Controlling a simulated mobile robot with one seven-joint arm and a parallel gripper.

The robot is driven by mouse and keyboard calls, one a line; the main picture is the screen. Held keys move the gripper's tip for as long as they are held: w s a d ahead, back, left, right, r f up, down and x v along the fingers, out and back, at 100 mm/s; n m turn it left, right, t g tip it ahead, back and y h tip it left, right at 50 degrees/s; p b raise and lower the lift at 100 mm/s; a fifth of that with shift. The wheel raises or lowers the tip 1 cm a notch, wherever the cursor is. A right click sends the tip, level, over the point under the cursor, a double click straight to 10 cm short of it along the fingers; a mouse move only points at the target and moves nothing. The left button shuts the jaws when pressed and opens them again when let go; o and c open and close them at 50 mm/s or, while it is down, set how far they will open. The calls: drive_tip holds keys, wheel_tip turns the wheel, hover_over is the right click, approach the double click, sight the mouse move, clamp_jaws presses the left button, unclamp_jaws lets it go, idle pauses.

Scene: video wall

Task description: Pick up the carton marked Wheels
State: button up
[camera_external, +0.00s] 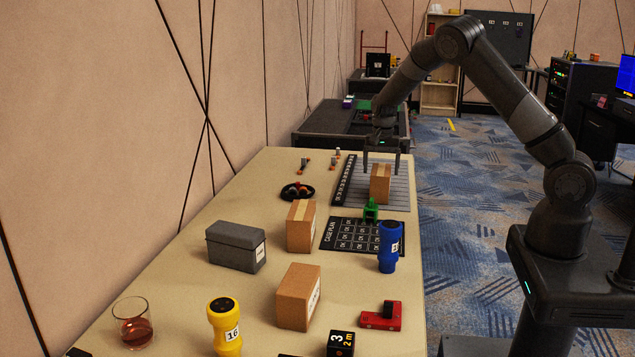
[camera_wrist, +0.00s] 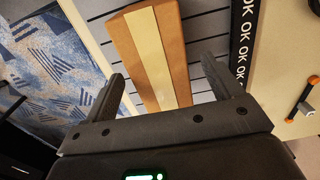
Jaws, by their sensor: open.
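A brown carton (camera_external: 380,186) stands on a grey striped mat (camera_external: 402,199) at the far end of the table. The wrist view shows its taped top (camera_wrist: 155,50). My gripper (camera_external: 381,173) is open above this carton, its two fingers apart on either side of it. In the wrist view the fingers (camera_wrist: 163,72) flank the near part of the carton, with no clear contact. A second taped carton (camera_external: 301,230) stands mid-table, and a third carton (camera_external: 293,304) with a white label stands nearer the camera. I cannot read which carton says Wheels.
A green object (camera_external: 371,211) stands just in front of the mat, by the case plan sheet (camera_external: 345,236). A blue torch (camera_external: 390,247), grey box (camera_external: 236,246), yellow torch (camera_external: 226,327), red part (camera_external: 380,317) and glass (camera_external: 133,325) stand nearer. A dark round dish (camera_external: 297,191) lies left.

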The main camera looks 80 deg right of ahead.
wheel_tip(320, 180, down, 3)
drive_tip(key=shift+r, duration=0.15)
drive_tip(key=shift+c, duration=0.3)
drive_tip(key=shift+r, duration=0.1)
drive_tip(key=c, duration=1.4)
drive_tip(key=shift+r, duration=0.1)
